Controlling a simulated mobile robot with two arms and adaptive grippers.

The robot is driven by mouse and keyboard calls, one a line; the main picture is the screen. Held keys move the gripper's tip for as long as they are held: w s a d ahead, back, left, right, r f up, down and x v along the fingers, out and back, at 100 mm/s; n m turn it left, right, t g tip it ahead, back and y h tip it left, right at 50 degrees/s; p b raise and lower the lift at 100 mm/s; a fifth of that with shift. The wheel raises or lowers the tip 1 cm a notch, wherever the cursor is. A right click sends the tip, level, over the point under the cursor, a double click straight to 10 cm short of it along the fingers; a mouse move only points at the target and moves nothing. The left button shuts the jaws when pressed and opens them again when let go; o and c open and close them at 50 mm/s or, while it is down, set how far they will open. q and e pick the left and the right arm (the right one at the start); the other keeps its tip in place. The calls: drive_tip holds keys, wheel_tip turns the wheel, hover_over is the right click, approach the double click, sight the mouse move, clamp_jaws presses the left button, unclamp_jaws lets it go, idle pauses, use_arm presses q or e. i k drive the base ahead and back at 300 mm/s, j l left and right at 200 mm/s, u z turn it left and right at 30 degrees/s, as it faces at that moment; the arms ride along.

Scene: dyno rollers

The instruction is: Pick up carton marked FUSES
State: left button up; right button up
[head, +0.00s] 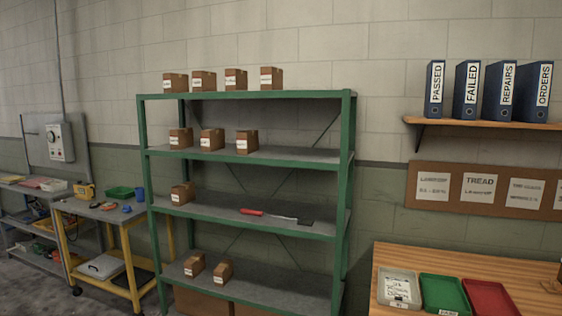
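Several small brown cartons with white labels stand on a green metal shelf rack (347,150). The labels are too small to read, so I cannot tell which carton is marked FUSES. The top shelf holds a row of cartons, with one (271,78) at its right end. The second shelf holds three, among them a carton (247,142) at the right. The third shelf holds one carton (182,193) at the left. The lowest visible shelf holds two, a left carton (194,265) and a right carton (222,272). Neither of my grippers is in view.
A red-handled tool (254,212) lies on the third shelf. A yellow-framed cart (128,262) stands left of the rack. A wooden table (410,257) with grey, green and red trays is at the right, below a wall shelf (480,123) of blue binders.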

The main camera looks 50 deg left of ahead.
sight(235, 79)
drive_tip(key=u, duration=2)
drive_tip(key=i+l, duration=0.1)
drive_tip(key=i, duration=0.5)
drive_tip(key=j+u, duration=0.05)
